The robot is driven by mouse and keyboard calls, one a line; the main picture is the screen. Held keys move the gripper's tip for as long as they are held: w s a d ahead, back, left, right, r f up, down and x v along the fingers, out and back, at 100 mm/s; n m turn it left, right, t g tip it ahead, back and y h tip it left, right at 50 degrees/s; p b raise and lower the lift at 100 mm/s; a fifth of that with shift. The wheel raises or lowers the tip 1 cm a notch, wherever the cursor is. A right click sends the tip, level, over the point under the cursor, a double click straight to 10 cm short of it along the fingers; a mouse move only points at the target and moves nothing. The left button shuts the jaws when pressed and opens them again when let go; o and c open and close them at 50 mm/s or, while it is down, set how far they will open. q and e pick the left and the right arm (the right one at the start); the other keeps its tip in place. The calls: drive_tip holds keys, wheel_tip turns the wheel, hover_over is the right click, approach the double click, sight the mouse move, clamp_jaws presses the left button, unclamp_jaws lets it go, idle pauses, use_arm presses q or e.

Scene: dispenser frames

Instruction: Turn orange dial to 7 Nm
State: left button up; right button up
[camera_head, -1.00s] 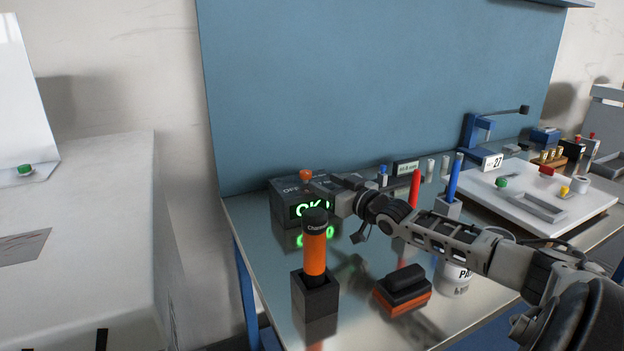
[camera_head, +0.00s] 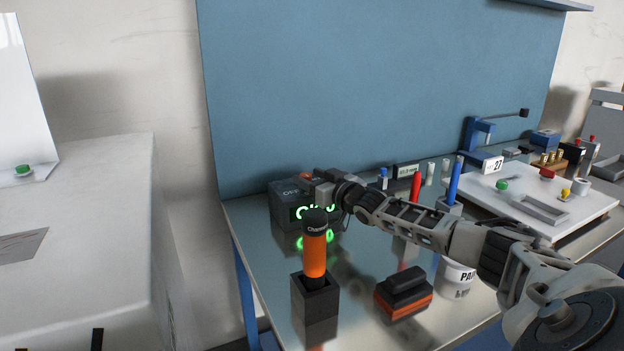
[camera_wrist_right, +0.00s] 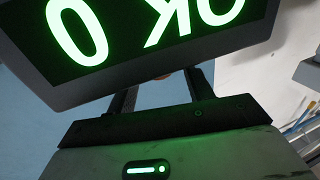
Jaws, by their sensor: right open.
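The orange dial (camera_head: 305,176) sits on top of a dark grey box (camera_head: 283,200), mostly hidden by my right gripper. The box's front display (camera_wrist_right: 120,45) shows bright green characters, upside down in the wrist view, that read like "OK 0". My right gripper (camera_head: 319,182) is at the top of the box, by the dial. In the wrist view, its two fingers (camera_wrist_right: 160,82) are spread apart and reach behind the box's edge. A small bit of orange-brown shows between them; I cannot tell whether they touch the dial. My left gripper is out of view.
An orange-handled tool (camera_head: 315,252) stands in a black holder (camera_head: 315,297) before the box. A black and orange block (camera_head: 403,297), a white pot (camera_head: 455,278) and red and blue markers (camera_head: 454,180) stand close by my forearm. A blue panel (camera_head: 380,90) rises behind.

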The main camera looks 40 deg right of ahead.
drive_tip(key=c, duration=1)
drive_tip(key=shift+w+r+n+y+b, duration=0.15)
drive_tip(key=shift+n+y+b, duration=0.4)
drive_tip(key=shift+b, duration=0.35)
drive_tip(key=shift+d+r+n+y, duration=0.2)
drive_tip(key=shift+n+y, duration=0.15)
drive_tip(key=shift+y, duration=0.5)
drive_tip(key=shift+d+r+n+y+p, duration=0.1)
drive_tip(key=shift+n+y+p, duration=0.2)
drive_tip(key=shift+p, duration=0.4)
drive_tip(key=shift+f+n+y, duration=0.2)
drive_tip(key=shift+n+y, duration=0.1)
drive_tip(key=shift+y, duration=0.3)
drive_tip(key=shift+d+f+n+g+y+b, duration=0.15)
drive_tip(key=shift+n+y+b, duration=0.1)
drive_tip(key=shift+y+b, duration=0.2)
drive_tip(key=shift+f+n+g+y+b, duration=0.15)
drive_tip(key=shift+n+y+b, duration=0.1)
drive_tip(key=shift+y+b, duration=0.15)
drive_tip(key=shift+r, duration=0.1)
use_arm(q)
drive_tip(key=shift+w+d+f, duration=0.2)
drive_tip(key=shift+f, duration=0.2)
use_arm(e)
drive_tip(key=shift+y, duration=0.25)
drive_tip(key=o, duration=1)
